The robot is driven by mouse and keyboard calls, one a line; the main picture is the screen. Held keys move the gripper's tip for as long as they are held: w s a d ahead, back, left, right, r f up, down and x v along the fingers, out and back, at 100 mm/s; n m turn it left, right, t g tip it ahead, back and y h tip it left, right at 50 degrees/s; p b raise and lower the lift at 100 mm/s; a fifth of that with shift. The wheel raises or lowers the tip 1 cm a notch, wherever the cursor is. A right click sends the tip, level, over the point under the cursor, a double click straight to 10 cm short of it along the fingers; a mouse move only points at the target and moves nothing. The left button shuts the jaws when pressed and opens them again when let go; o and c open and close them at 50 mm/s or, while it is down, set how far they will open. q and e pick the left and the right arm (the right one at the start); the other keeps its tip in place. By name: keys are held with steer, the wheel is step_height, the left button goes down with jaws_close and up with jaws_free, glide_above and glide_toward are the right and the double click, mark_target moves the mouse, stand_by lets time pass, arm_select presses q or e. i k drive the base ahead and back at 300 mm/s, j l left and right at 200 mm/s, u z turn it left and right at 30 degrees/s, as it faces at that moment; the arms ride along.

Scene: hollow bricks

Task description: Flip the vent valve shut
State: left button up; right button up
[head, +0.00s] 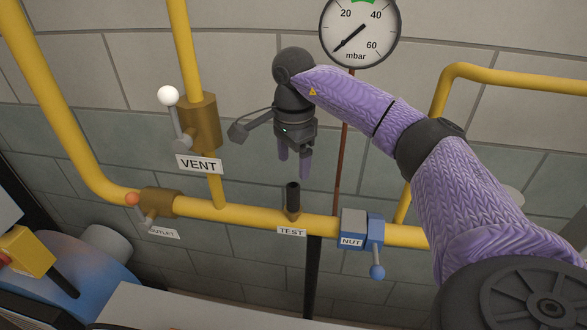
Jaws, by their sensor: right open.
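The vent valve (203,125) is a brown body on the upright yellow pipe, above a white VENT label (199,163). Its grey lever (175,122) ends in a white ball knob (168,95) and points up, roughly along the pipe. My right gripper (294,166) hangs fingers down to the right of the valve, apart from it. It is open with nothing between its fingers. My left gripper is not in view.
Below runs a yellow pipe with an outlet valve (158,203) with an orange knob, a black test stub (293,200) and a blue nut valve (375,232). A pressure gauge (360,32) is at the top. A blue rounded machine (95,280) stands lower left.

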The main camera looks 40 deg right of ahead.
mark_target(168, 95)
steer(key=k+j, duration=0.55)
steer(key=j, duration=0.2)
steer(key=k+j, duration=0.6)
steer(key=j, duration=0.1)
